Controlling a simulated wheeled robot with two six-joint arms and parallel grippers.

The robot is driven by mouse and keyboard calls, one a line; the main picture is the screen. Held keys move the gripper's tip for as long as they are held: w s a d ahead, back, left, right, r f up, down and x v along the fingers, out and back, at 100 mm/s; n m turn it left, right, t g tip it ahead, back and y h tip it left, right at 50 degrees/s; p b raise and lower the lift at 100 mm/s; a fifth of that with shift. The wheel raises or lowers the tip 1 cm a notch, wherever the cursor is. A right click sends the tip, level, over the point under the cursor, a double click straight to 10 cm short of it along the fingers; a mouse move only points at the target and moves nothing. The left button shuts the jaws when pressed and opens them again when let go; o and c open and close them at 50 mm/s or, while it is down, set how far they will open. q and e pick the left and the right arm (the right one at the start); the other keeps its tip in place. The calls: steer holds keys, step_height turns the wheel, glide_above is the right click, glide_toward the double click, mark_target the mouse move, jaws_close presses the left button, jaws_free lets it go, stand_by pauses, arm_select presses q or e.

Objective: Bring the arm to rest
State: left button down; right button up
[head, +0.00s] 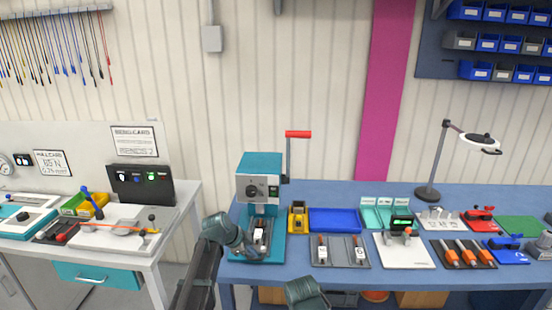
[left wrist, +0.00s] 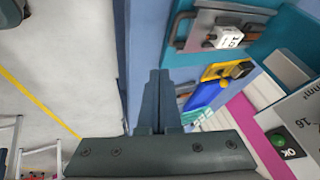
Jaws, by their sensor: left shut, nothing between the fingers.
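My left arm comes up from the bottom of the head view and bends at its dark wrist. My left gripper (head: 248,256) is at the front left of the teal press, low by its base. In the left wrist view its two fingers (left wrist: 159,80) lie together, shut with nothing between them. Past the fingers are the table edge and pale floor. A dark rounded part of my own body (head: 305,293) shows at the bottom middle of the head view; no right gripper fingers can be seen.
The teal press (head: 260,187) with a red-handled lever stands at the blue table's left end. A white block (left wrist: 228,37) sits in its metal fixture. A blue tray (head: 335,220), fixtures and a lamp (head: 431,190) stand rightward. A gap separates the left workbench (head: 181,195).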

arm_select(q)
steer(key=s+d+f+n+g+y, duration=0.1)
steer(key=s+n, duration=0.5)
steer(key=s, duration=0.9)
steer(key=s+d+f+n+g+y, duration=0.2)
steer(key=s+d+n+g+y, duration=0.2)
steer(key=s, duration=1.2)
steer(key=shift+f+n+y, duration=0.15)
steer(key=shift+n+y, duration=0.35)
steer(key=shift+n, duration=0.6)
steer(key=shift+d, duration=0.1)
